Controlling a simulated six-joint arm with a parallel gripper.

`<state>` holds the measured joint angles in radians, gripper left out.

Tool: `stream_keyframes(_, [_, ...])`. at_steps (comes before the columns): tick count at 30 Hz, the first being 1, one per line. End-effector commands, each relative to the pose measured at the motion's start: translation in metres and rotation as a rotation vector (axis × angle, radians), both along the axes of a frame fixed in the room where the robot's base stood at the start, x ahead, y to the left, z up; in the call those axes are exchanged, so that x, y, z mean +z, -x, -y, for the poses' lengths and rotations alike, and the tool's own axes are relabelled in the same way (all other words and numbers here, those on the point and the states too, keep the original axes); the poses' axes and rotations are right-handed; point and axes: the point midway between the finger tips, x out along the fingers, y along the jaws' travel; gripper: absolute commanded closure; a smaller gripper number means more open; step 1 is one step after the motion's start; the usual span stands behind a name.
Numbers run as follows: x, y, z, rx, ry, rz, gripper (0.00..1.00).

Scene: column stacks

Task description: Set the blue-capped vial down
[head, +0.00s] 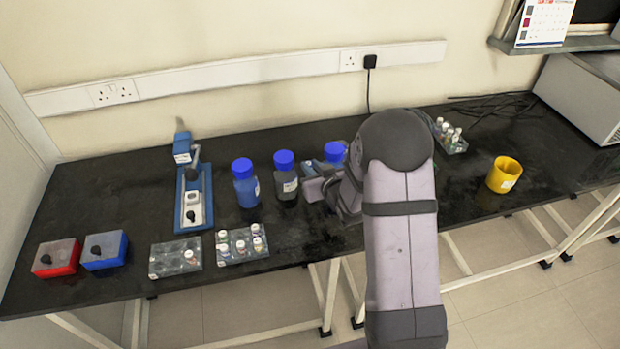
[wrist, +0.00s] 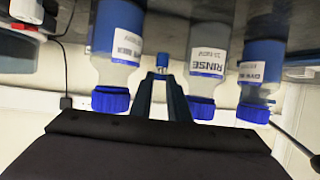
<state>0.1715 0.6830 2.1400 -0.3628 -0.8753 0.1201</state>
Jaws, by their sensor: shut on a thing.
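My gripper (head: 312,188) is above the dark bench, in front of the large bottles in the head view. In the wrist view my gripper (wrist: 162,77) is shut on the small blue-capped vial (wrist: 162,61), whose blue cap shows between the fingertips. The vial cannot be made out clearly in the head view. A third rack (head: 455,149) with several vials stands at the back right, partly behind my arm.
Three large blue-capped bottles stand close to my gripper: left (head: 246,186), middle (head: 286,180) and right (head: 335,152), the last partly hidden. A blue device (head: 193,202), red box (head: 57,260) and blue box (head: 105,252) are left. A yellow pot (head: 503,176) is right.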

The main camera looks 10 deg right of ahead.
Motion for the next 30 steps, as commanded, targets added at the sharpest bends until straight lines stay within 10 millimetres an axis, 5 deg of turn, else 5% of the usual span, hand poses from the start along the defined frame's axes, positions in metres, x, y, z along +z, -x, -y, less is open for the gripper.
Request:
stream_keyframes(8, [-0.006,0.000,0.000,0.000,0.000,0.001,1.00])
stream_keyframes(20, [-0.044,0.000,0.000,0.000,-0.001,0.000,1.00])
stream_keyframes(30, [-0.046,0.000,0.000,0.000,0.000,0.002,1.00])
